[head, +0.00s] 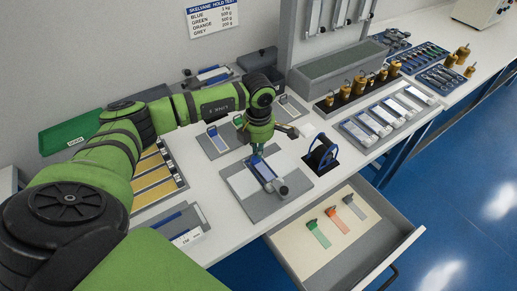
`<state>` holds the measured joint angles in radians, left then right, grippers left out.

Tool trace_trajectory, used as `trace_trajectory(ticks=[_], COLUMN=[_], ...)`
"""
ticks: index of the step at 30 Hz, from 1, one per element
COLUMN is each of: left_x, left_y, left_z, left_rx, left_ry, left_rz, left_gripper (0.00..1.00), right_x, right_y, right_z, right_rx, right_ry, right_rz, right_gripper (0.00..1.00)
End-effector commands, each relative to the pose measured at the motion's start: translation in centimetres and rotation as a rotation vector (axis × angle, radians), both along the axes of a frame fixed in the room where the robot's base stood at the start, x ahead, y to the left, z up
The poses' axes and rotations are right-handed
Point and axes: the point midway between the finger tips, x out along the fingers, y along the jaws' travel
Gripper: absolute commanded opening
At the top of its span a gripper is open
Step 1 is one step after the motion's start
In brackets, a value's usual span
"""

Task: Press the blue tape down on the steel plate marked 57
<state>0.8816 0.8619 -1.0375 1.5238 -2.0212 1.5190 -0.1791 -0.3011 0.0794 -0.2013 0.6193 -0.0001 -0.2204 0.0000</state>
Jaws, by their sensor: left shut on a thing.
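My left gripper (257,153) points down over the pale sheet on the grey mat (289,202), right of the picture's middle left. It is shut on the upper end of the blue tape (258,160). The tape lies along or just above a narrow steel plate (266,173); I cannot tell how much of it touches. The marking on the plate is too small to read. A dark roller-like piece (283,190) lies at the plate's near end. The gripper partly hides the plate's far end. My right gripper is not in view.
An open drawer (393,246) at the front holds green, orange and grey strips. Several plates (367,124) lie in a rack at the right, with brass weights (360,84) behind. Coloured panels (157,185) lie left.

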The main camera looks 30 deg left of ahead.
Motion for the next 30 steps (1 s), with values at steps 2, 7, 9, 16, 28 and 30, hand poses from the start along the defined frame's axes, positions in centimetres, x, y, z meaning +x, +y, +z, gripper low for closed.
trace_trajectory(ticks=[2,7,9,16,28,30], left_x=[0.00,0.00,0.00,0.00,0.00,0.00], left_y=[0.03,0.04,0.04,0.04,0.05,0.04], left_z=[-0.02,-0.20,-0.30,-0.58,-0.66,-0.66], left_rx=[0.000,0.000,0.000,0.000,0.001,0.001], left_ry=[0.000,0.000,0.000,0.000,-0.001,-0.001], left_rz=[0.001,0.001,0.001,0.001,0.001,0.001], left_gripper=[0.00,0.00,0.00,0.00,0.34,0.34], right_x=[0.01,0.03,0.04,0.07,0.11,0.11], right_y=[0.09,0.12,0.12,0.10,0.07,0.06], right_z=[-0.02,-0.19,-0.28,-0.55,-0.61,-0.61], right_rx=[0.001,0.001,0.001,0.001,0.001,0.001], right_ry=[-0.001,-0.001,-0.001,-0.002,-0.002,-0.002], right_rz=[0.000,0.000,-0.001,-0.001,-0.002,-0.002], right_gripper=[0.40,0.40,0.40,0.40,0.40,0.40])
